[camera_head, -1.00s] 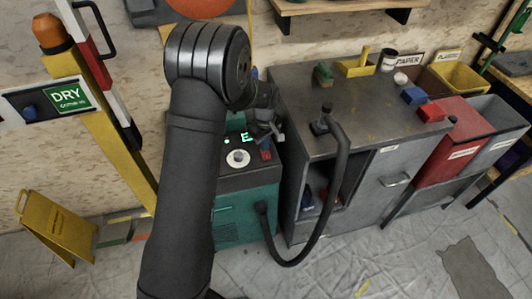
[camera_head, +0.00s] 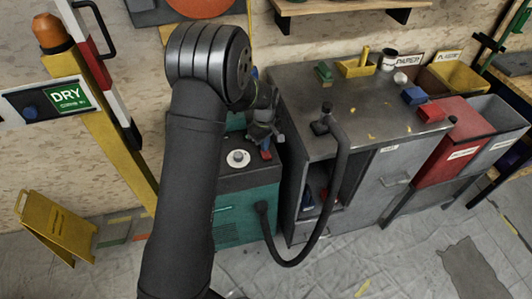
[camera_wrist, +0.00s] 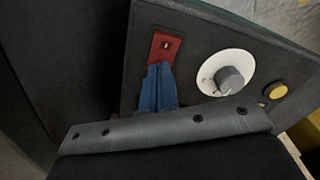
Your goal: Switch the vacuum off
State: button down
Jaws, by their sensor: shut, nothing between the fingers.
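The vacuum is a teal box (camera_head: 243,207) with a dark sloped top panel, partly hidden behind my arm. Its red switch (camera_head: 266,155) is at the panel's right side; in the wrist view the red rocker (camera_wrist: 165,47) has a small white mark. My gripper (camera_head: 264,141) is over that side of the panel. In the wrist view its blue fingertips (camera_wrist: 158,84) are together and empty, overlapping the switch's near edge. I cannot tell if they touch it. A white dial with a grey knob (camera_wrist: 228,80) and a yellow button (camera_wrist: 276,91) sit beside the switch.
A black hose (camera_head: 340,170) loops from the vacuum to the top of the grey cabinet (camera_head: 300,110), close on the right. The floor (camera_head: 350,265) in front is mostly clear.

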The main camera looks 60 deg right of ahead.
notch_tip(320, 180, up, 6)
jog(key=shift+r, duration=0.15)
dwell(0.5)
notch_tip(320, 180, down, 7)
jog(key=shift+f, duration=0.1)
dwell(0.5)
jog(key=shift+r, duration=4.45)
notch_tip(320, 180, up, 5)
jog(key=m, duration=0.2)
send_over(266, 153)
jog(key=shift+s+a+r+m, duration=0.1)
jog(key=shift+s+r+m, duration=0.05)
jog(key=shift+r, duration=0.2)
jog(key=shift+s+a+r+m, duration=0.1)
jog(key=shift+r+m, duration=0.05)
jog(key=shift+r, duration=0.2)
jog(key=shift+d, duration=0.1)
